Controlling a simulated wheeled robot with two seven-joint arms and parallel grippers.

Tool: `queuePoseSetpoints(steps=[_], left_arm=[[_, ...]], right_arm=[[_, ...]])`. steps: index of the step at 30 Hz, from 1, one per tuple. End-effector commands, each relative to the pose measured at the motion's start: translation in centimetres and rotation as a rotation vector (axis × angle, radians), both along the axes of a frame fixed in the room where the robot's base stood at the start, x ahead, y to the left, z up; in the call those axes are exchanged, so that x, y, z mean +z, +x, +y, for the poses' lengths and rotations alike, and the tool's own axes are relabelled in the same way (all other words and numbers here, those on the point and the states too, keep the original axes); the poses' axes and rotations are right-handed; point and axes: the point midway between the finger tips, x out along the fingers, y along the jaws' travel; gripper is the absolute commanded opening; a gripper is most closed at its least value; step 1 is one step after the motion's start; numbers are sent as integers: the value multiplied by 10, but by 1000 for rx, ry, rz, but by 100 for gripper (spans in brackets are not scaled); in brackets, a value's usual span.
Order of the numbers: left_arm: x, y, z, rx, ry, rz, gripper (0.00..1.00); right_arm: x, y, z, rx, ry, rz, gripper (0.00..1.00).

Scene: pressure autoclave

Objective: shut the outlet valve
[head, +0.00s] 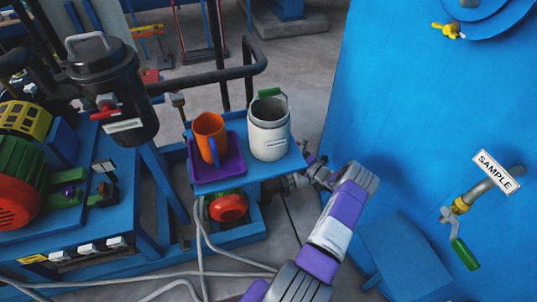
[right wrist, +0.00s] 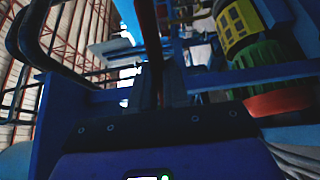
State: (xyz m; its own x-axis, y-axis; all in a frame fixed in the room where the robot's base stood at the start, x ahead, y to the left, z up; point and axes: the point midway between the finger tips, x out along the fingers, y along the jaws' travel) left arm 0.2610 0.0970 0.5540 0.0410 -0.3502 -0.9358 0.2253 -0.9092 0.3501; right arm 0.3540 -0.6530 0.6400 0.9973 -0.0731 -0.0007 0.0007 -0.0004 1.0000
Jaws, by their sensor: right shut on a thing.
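My right gripper (head: 317,172) is at the right edge of the blue shelf, at the far end of my purple and grey arm. In the right wrist view a dark reddish upright bar (right wrist: 150,45) stands ahead of the gripper's body. No part is clearly marked as the outlet valve. A sample valve with a green lever (head: 465,254) sits on the blue vessel at the right. My left gripper is not in view.
An orange mug (head: 210,137) on a purple tray (head: 233,166) and a white pail (head: 269,130) stand on the blue shelf (head: 222,184). A black canister (head: 108,85) with a red lever and a green motor (head: 20,165) stand left. Grey hoses cross the floor.

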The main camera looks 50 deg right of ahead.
Motion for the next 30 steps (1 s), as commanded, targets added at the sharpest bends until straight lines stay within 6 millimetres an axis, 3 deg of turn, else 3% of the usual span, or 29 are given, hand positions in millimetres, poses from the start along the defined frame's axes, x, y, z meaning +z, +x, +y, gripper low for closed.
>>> queuePoseSetpoints(steps=[7, 23, 24, 28, 30], left_arm=[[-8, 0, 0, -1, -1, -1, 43], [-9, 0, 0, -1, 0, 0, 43], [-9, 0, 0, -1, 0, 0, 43], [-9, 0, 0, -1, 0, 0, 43], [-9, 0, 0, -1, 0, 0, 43]], right_arm=[[0, -24, -7, 78, -1, -1, 0], [0, -28, -8, 105, 0, 0, 0], [0, -28, -8, 105, 0, 0, 18], [0, -28, -8, 105, 0, 0, 38], [0, -28, -8, 105, 0, 0, 40]])
